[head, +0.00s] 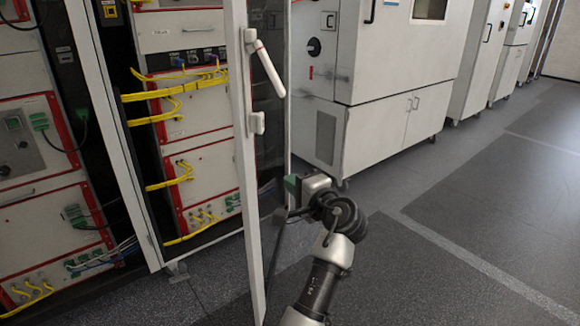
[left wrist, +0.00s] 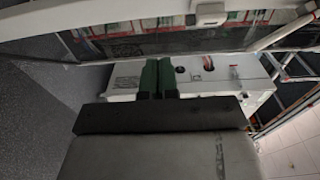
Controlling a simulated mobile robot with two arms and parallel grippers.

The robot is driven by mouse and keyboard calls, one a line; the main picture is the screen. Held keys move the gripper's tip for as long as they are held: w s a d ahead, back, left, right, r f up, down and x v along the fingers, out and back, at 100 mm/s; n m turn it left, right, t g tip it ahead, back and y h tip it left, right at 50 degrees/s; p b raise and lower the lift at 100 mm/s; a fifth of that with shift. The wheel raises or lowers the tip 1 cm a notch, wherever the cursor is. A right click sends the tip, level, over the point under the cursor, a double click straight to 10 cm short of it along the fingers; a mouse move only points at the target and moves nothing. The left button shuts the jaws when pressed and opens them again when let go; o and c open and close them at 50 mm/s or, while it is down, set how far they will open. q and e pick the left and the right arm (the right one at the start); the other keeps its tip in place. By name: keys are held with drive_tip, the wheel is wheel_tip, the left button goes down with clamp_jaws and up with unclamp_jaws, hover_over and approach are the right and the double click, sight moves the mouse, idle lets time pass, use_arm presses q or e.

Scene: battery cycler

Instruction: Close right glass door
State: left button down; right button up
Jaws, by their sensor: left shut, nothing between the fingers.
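The right glass door (head: 245,160) stands open, seen nearly edge-on in the head view. It has a narrow white frame, a dark glass pane and a white lever handle (head: 268,68) on its near edge. My left gripper (head: 292,185) is just right of the door, below the handle's height. Its green fingertips are shut together and empty, as the left wrist view also shows (left wrist: 157,78). A white-framed glass panel (left wrist: 160,45) spans the top of that view, beyond the fingertips. I cannot tell whether the fingers touch the door. My right gripper is not in view.
Left of the door is the open rack (head: 205,105), with red-edged modules and yellow cables. A white upright (head: 110,130) divides it from the left bay. Large white chamber cabinets (head: 390,60) stand behind. The grey floor (head: 480,220) at right is clear.

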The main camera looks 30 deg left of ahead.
use_arm(q)
drive_tip(key=r, duration=0.2)
approach(245, 154)
drive_tip(key=w+a, duration=0.3)
drive_tip(key=w, duration=0.2)
drive_tip(key=shift+s+a+f+n+y, duration=0.15)
drive_tip(key=shift+s+a, duration=0.1)
drive_tip(key=shift+a, duration=0.2)
drive_tip(key=shift+s+a+n+y, duration=0.15)
drive_tip(key=shift+s+a, duration=0.15)
drive_tip(key=shift+a, duration=0.15)
drive_tip(key=shift+s+a, duration=0.2)
drive_tip(key=shift+a, duration=0.3)
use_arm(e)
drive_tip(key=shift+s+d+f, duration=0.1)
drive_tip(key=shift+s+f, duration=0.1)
use_arm(q)
drive_tip(key=shift+a, duration=0.15)
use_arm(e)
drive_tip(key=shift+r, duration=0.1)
